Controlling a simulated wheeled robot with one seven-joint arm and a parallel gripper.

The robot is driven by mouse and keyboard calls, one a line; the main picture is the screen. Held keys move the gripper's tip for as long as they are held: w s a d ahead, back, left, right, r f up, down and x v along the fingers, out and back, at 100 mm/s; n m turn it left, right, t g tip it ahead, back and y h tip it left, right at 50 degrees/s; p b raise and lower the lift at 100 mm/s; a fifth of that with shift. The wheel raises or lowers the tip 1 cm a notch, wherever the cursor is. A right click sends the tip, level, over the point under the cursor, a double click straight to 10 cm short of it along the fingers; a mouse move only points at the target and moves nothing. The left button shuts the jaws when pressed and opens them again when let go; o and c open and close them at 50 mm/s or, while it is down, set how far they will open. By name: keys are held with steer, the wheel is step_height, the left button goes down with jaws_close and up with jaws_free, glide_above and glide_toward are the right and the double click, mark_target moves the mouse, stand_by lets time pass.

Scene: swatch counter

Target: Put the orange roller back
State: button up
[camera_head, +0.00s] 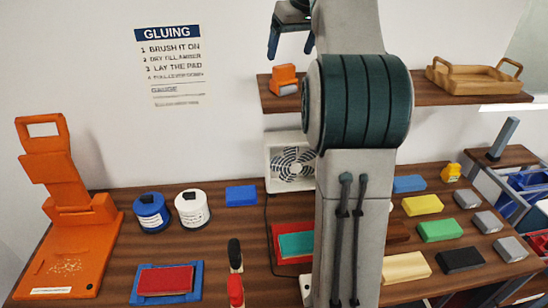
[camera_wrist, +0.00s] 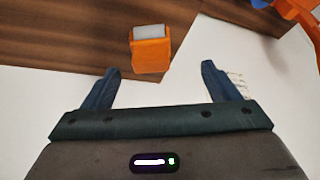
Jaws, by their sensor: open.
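The orange roller, an orange body with a grey cylinder, sits near the left end of the wall shelf in the head view (camera_head: 284,76). It also shows in the wrist view (camera_wrist: 151,55), just beyond and between the fingers, closer to the left one. My gripper (camera_head: 290,52) is above the roller in the head view, its blue fingers pointing down. In the wrist view my gripper (camera_wrist: 161,74) has its fingers wide apart with nothing between the tips. The gap between fingers and roller is hard to judge.
The wall shelf (camera_head: 415,92) also bears a wooden tray (camera_head: 470,83). Below is a counter with an orange stand (camera_head: 68,230), a blue jar (camera_head: 151,212), a white jar (camera_head: 192,210), a fan (camera_head: 290,163) and several coloured blocks. My arm hides the counter's middle.

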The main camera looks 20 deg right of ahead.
steer(key=s+a+f, duration=0.9)
steer(key=s+a, duration=0.3)
steer(key=s, duration=0.1)
steer(key=s+a+f, duration=0.2)
steer(key=s+f, duration=0.5)
steer(key=s+a+f+m, duration=0.1)
steer(key=s+a+f, duration=0.2)
steer(key=s+f, duration=0.5)
steer(key=shift+s+a+g+h, duration=0.15)
steer(key=shift+s+g+h, duration=0.15)
steer(key=shift+g, duration=0.1)
